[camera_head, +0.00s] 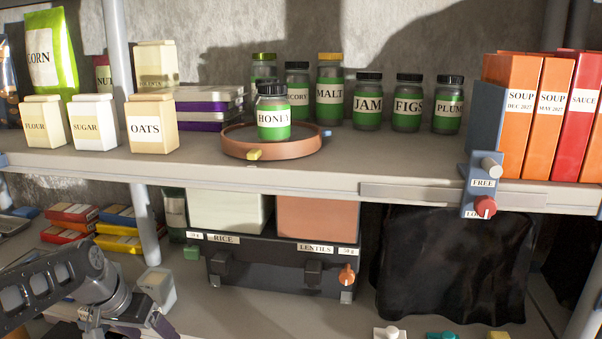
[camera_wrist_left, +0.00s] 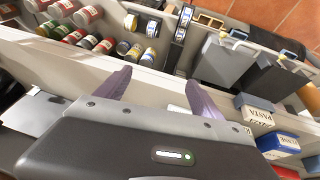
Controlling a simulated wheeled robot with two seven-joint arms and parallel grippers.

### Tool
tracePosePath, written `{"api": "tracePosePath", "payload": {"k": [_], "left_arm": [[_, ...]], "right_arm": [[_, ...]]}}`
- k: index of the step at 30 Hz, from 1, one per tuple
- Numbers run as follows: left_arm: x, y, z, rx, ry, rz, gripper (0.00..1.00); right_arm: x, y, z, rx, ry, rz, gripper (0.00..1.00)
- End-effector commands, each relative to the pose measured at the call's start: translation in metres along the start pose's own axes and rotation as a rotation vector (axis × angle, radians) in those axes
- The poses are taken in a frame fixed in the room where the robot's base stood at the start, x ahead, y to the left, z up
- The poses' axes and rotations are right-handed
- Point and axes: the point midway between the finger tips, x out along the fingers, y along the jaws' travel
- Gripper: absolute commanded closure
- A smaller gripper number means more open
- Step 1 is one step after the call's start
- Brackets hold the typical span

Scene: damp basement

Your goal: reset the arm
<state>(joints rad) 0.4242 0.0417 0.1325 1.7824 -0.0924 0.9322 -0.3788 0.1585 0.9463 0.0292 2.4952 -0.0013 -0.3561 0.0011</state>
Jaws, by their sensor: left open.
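My left arm (camera_head: 62,279) comes in at the lower left of the head view, in front of the lower shelf. Its wrist end is near the bottom edge, and the gripper's fingers cannot be made out clearly there. In the left wrist view my left gripper (camera_wrist_left: 160,92) is open, its two purple fingers spread apart with nothing between them. The fingers point toward a pale shelf edge (camera_wrist_left: 148,72) with goods beyond it. My right gripper is in neither view.
A shelf post (camera_head: 143,218) stands close to my left arm. The upper shelf (camera_head: 340,178) holds a honey jar (camera_head: 273,113) on a turntable (camera_head: 243,147). Below are a rice and lentils dispenser (camera_head: 262,262) and a black cloth (camera_head: 450,265). Pasta boxes (camera_wrist_left: 258,118) lie right of the fingers.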

Motion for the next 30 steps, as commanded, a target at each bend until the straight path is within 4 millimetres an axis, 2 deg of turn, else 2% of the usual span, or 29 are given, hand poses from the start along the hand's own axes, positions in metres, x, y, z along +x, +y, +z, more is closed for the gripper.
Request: {"api": "tracePosePath", "payload": {"k": [1,5,6,8,9,11,12,14,15,18,21,22,25,30], "left_arm": [[0.028,0.010,0.005,-0.007,-0.017,0.022,0.23],[0.110,0.044,0.025,-0.039,-0.050,0.079,0.23],[0.137,0.059,0.036,-0.053,-0.064,0.098,0.23],[0.177,0.082,0.057,-0.076,-0.086,0.124,0.23],[0.201,0.099,0.074,-0.091,-0.102,0.140,0.23],[0.234,0.123,0.103,-0.116,-0.126,0.160,0.23],[0.253,0.140,0.125,-0.133,-0.145,0.172,0.23],[0.278,0.165,0.161,-0.159,-0.174,0.187,0.23],[0.291,0.180,0.185,-0.176,-0.192,0.193,0.23],[0.312,0.212,0.246,-0.215,-0.237,0.202,0.23],[0.319,0.233,0.295,-0.245,-0.272,0.201,0.23],[0.319,0.237,0.306,-0.251,-0.279,0.200,0.23],[0.319,0.245,0.331,-0.267,-0.293,0.196,0.23],[0.319,0.248,0.340,-0.275,-0.296,0.193,0.23]], "right_arm": [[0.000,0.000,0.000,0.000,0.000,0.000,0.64],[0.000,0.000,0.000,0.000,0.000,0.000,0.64],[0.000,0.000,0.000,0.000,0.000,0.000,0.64],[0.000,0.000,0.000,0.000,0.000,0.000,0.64],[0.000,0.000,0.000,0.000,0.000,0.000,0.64],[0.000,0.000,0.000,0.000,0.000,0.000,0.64],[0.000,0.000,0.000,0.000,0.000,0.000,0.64],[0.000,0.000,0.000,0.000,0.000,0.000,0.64],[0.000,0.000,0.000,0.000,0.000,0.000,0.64],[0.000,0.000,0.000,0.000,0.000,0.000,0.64],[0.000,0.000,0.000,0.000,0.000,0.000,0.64],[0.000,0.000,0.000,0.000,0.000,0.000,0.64],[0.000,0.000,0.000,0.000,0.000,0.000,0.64],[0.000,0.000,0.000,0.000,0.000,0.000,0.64]]}}
